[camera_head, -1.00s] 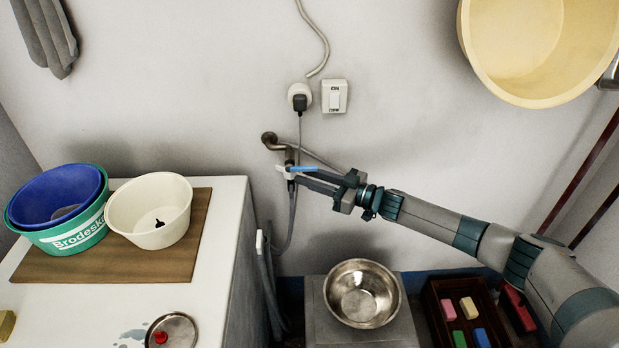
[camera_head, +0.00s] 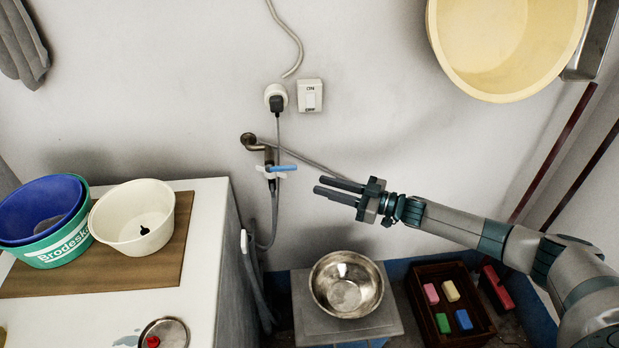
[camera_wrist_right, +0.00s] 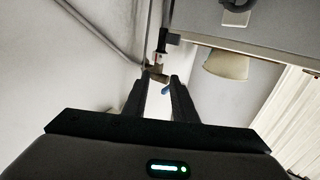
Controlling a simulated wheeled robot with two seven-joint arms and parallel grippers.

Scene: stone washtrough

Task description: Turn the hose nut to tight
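The hose nut (camera_head: 270,175) is a white winged piece on the wall tap (camera_head: 264,145), just below the tap's blue lever (camera_head: 283,168). A grey hose (camera_head: 274,212) hangs down from it. My right gripper (camera_head: 317,185) is to the right of the nut, apart from it, with its fingers pointing left toward it. Its two fingers are parted and nothing is between them. In the right wrist view the fingers (camera_wrist_right: 158,82) are also apart, with the tap and the blue lever (camera_wrist_right: 166,89) beyond the tips. My left gripper is not in view.
A white counter (camera_head: 205,225) stands left of the tap, holding a cream bowl (camera_head: 120,225) and blue and green basins. A steel bowl (camera_head: 345,285) on a stool and a crate (camera_head: 418,310) of coloured blocks are below my right arm. A yellow basin (camera_head: 500,45) hangs upper right.

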